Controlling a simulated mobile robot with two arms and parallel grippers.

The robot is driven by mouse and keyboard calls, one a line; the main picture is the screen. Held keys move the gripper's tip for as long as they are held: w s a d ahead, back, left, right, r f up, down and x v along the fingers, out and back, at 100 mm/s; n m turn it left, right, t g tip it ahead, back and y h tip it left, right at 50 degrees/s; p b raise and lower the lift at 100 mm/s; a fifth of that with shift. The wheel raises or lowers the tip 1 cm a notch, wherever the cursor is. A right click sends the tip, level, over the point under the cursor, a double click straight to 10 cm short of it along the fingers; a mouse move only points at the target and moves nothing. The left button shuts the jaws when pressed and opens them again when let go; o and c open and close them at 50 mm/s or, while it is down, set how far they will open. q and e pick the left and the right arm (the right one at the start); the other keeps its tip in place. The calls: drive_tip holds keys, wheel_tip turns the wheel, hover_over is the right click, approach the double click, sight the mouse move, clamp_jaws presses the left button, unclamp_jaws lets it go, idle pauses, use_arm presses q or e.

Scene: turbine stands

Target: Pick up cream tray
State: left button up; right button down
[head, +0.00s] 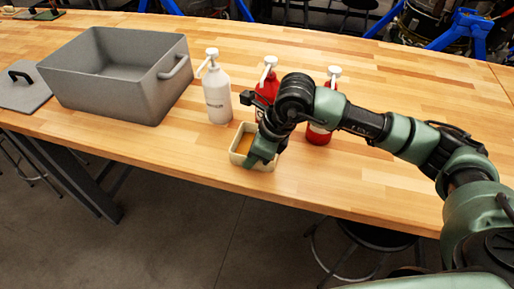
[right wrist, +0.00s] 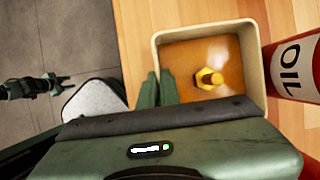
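The cream tray (head: 235,159) sits on the wooden table near its front edge. In the right wrist view the tray (right wrist: 247,60) shows an orange-brown inside with a small yellow bolt-like part (right wrist: 208,78) in it. My right gripper (head: 261,160) is at the tray's right side in the head view. In the right wrist view its fingers (right wrist: 158,88) are close together, one on each side of a tray wall, and look shut on it. A dark arm end at the left of that view looks like my left gripper (right wrist: 62,79); its opening is too small to tell.
A white pump bottle (head: 217,95) stands just behind the tray. Two red pump bottles (head: 318,133) stand behind and right, one partly hidden by my arm. A grey bin (head: 118,92) and a grey lid (head: 22,92) are at left. The table is clear at right.

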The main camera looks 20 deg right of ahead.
drive_tip(key=shift+r+p, duration=0.45)
drive_tip(key=shift+p, duration=0.3)
wheel_tip(320, 180, up, 20)
drive_tip(key=b, duration=0.3)
drive_tip(key=shift+f, duration=0.15)
idle(1.5)
